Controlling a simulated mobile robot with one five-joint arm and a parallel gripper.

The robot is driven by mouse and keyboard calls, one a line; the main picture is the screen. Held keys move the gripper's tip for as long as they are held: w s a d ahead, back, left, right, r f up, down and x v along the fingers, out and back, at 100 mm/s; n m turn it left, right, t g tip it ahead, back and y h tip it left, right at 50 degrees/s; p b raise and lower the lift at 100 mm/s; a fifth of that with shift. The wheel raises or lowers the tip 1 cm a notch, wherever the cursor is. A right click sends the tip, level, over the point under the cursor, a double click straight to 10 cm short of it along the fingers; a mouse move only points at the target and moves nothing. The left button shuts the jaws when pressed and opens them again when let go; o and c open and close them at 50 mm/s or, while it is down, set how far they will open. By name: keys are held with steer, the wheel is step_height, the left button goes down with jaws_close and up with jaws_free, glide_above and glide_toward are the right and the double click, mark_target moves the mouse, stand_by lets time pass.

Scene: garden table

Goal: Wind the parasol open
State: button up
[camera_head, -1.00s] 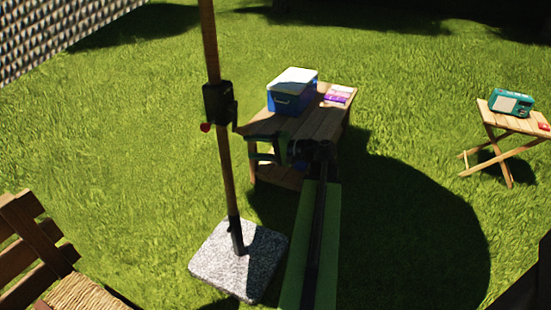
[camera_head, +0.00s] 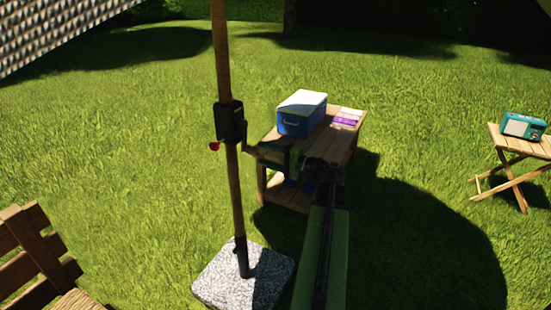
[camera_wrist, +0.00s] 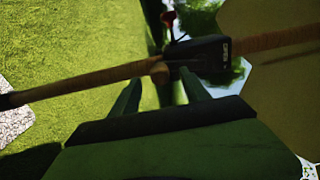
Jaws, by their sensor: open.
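The parasol's wooden pole (camera_head: 222,60) stands upright in the head view, with a black crank housing (camera_head: 230,121) partway up. A red knob (camera_head: 214,146) sticks out at the housing's left. A thin dark crank part (camera_head: 248,148) shows at its right. My green gripper (camera_head: 275,153) is just right of the housing, open and apparently empty. In the wrist view, my two fingers (camera_wrist: 160,92) point toward the housing (camera_wrist: 208,58) and pole (camera_wrist: 85,85), which lie across the picture. I cannot tell whether the fingers touch the crank.
A stone base (camera_head: 240,282) holds the pole. A wooden table (camera_head: 325,148) with a blue cooler (camera_head: 300,116) stands behind my gripper. A folding table (camera_head: 518,145) with a teal radio (camera_head: 523,126) is at right. A wooden chair (camera_head: 30,250) is at lower left. Open grass surrounds them.

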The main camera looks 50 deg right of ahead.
mark_target(254, 151)
steer(key=shift+x, duration=2.25)
steer(key=shift+c, duration=0.2)
